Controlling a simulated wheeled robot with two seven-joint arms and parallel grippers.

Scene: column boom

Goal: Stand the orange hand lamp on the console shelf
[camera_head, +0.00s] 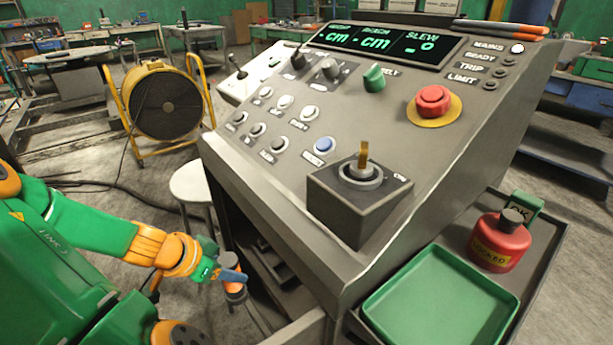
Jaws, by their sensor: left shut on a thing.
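My left gripper (230,276) is low in front of the grey console (290,210), at the left end of its open front. It is shut on the orange hand lamp (233,288). Only a small orange part of the lamp and a dark part below it show. The rest is hidden by the gripper or too small to make out. The dark opening under the console's panel has a shelf (268,262) inside, partly covered by the console's edge. The lamp appears at the opening's left side; I cannot tell whether it touches the shelf. My right gripper is out of view.
A white round stool (193,184) stands just behind my left forearm. At the right, a side shelf holds a green tray (442,296) and a red bottle (499,243). Open floor lies left of the console.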

